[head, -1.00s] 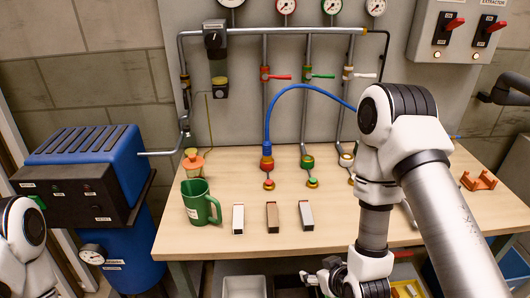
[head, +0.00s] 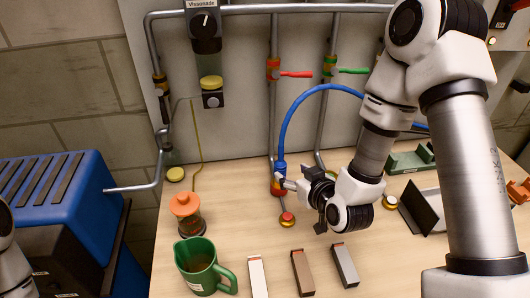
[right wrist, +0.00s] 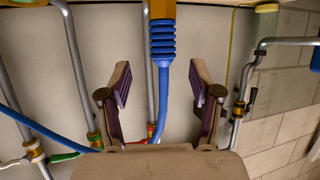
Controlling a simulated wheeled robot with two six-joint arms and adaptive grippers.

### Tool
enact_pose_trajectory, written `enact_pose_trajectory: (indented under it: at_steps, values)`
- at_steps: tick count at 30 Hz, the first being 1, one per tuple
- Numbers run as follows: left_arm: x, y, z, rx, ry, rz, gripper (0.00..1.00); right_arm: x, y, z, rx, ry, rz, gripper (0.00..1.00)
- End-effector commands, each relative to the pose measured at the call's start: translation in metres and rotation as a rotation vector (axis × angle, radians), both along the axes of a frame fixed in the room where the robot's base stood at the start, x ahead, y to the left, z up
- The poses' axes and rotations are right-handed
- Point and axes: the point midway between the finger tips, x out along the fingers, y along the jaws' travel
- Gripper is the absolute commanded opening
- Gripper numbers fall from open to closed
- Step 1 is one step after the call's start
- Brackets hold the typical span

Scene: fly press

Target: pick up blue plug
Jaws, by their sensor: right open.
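The blue plug (head: 280,169) is the ribbed blue end of a blue hose. It stands upright in a red and orange socket (head: 277,188) at the back of the table. In the right wrist view the plug (right wrist: 162,42) hangs top down from the upper edge, between and beyond the two open fingers. My right gripper (head: 290,184) is open and empty, just right of the plug in the head view. The wrist view (right wrist: 158,88) shows gaps between the plug and both fingers. My left gripper is out of view.
Pipes with a red valve handle (head: 296,74) and a green one (head: 353,71) rise behind. An orange-lidded jar (head: 187,215), green mug (head: 200,262) and several small blocks (head: 302,272) stand left and in front. A dark angled plate (head: 420,208) is at the right.

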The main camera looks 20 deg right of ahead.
Motion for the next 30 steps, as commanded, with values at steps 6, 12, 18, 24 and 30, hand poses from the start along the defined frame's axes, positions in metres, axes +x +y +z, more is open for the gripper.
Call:
enact_pose_trajectory:
  at_steps: [6,12,18,24,30]
  values:
    - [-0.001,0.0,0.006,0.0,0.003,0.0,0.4,0.019,0.001,-0.007,-0.003,0.0,0.001,0.64]
    - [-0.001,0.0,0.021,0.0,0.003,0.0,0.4,0.046,0.004,-0.021,-0.004,0.003,0.003,0.64]
    - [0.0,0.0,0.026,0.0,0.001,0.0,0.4,0.069,0.004,-0.035,0.0,0.001,0.0,0.64]
    - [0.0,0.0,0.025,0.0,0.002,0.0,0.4,0.07,0.004,-0.036,0.001,0.001,0.0,0.6]
    - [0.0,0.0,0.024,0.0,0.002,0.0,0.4,0.07,0.004,-0.036,0.0,0.001,0.0,0.0]
